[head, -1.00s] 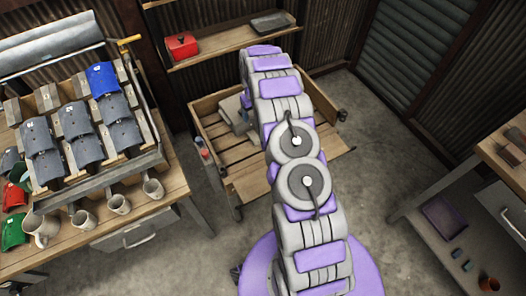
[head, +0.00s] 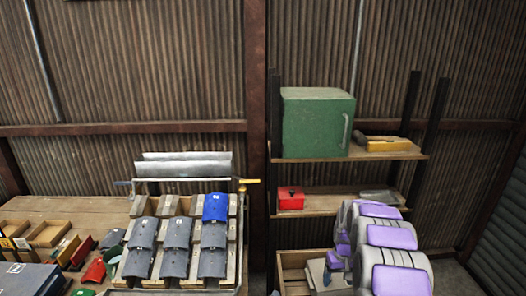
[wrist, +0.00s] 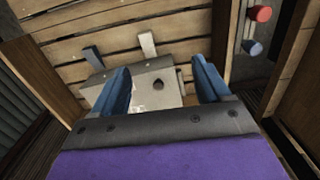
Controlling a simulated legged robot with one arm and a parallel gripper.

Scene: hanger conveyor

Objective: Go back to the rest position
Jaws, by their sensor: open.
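My arm, grey and purple, shows at the lower right of the head view, folded in front of the shelves. My gripper (wrist: 163,88) shows in the wrist view with its two blue fingers spread apart. Nothing is held between them. Beyond the fingers is a pale grey block-like part (wrist: 150,90) with a dark round hole, lying in a slatted wooden crate (wrist: 85,32). I cannot tell whether the fingers touch it.
A bench at the left carries a rack with grey curved pieces (head: 177,232) and one blue piece (head: 216,207). Shelves hold a green box (head: 314,122) and a red box (head: 290,198). The crate's edge (head: 292,262) shows below the shelves.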

